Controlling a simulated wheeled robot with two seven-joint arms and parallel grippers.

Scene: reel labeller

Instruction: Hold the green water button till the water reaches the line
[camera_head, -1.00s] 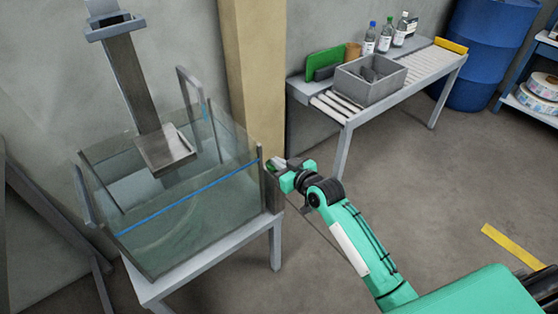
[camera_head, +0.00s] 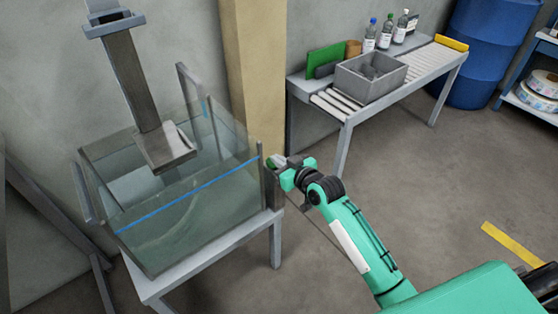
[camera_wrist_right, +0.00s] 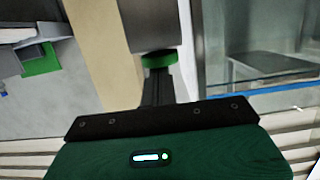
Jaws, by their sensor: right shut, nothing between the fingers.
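A glass tank (camera_head: 215,204) stands at the left with a blue line (camera_head: 185,199) across its front pane. Greenish water (camera_head: 185,228) is in its lower part; its surface is hard to place exactly against the line. The green water button (camera_wrist_right: 158,60) is a round cap on a grey housing (camera_wrist_right: 152,25) in the right wrist view. My right gripper (camera_wrist_right: 158,88) is shut with empty fingers pointing at the button; the tips seem to meet it. In the head view the right gripper (camera_head: 278,165) is beside the tank's right corner. My left gripper is out of view.
A metal chute (camera_head: 133,85) comes down over the tank to a tray-like end. A grey stand (camera_head: 277,243) carries the tank. A tan post (camera_head: 252,75) is behind. A roller table (camera_head: 435,65) holds a grey bin (camera_head: 370,85) and bottles. Floor at the right is mostly clear.

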